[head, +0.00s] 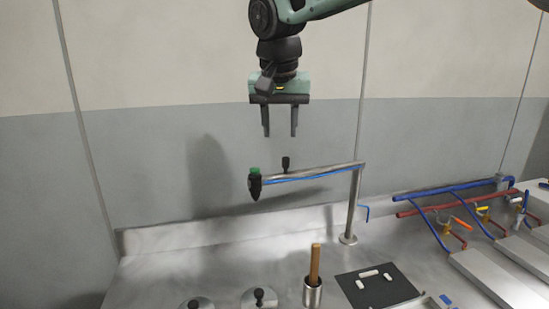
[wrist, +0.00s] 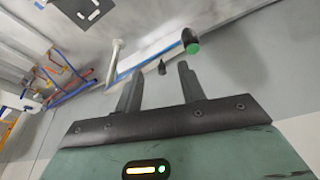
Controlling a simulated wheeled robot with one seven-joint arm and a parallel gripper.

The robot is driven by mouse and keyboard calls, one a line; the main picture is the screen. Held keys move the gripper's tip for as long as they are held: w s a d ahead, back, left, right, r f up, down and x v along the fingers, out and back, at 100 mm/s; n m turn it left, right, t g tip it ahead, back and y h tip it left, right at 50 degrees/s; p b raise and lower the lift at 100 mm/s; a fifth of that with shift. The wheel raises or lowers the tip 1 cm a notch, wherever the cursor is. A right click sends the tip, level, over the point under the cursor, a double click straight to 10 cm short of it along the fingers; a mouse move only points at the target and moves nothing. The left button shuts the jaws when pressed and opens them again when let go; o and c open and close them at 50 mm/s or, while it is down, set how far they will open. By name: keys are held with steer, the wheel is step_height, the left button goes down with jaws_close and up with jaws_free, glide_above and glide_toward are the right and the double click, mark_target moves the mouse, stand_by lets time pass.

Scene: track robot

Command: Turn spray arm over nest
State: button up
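The spray arm (head: 310,173) is a grey horizontal bar with a blue line along it, on an upright post (head: 353,205). A black nozzle with a green cap (head: 255,184) hangs at its left end, and a small black knob (head: 285,163) stands up from the bar. My gripper (head: 280,135) is open and empty, pointing down above the bar and the knob, apart from both. In the wrist view the knob (wrist: 162,67) shows beyond and between the fingers, and the green-capped nozzle (wrist: 191,44) lies up and right of it. I cannot make out which item is the nest.
On the bench below are a metal cup with a wooden handle (head: 314,268), black knobs on round bases (head: 259,297) and a black mat with white pieces (head: 377,286). Blue and red pipes with valves (head: 455,205) run at the right. A wall stands behind.

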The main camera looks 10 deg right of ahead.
mark_target(286, 157)
steer(key=w+d+r+m, duration=0.2)
steer(key=w+r, duration=0.1)
steer(key=w, duration=0.2)
steer(key=shift+t+h, duration=0.3)
steer(key=shift+h, duration=0.1)
steer(key=p+x, duration=0.3)
steer(key=x, duration=1.3)
steer(key=shift+a+f, duration=0.1)
steer(key=shift+f, duration=0.15)
jaws_close()
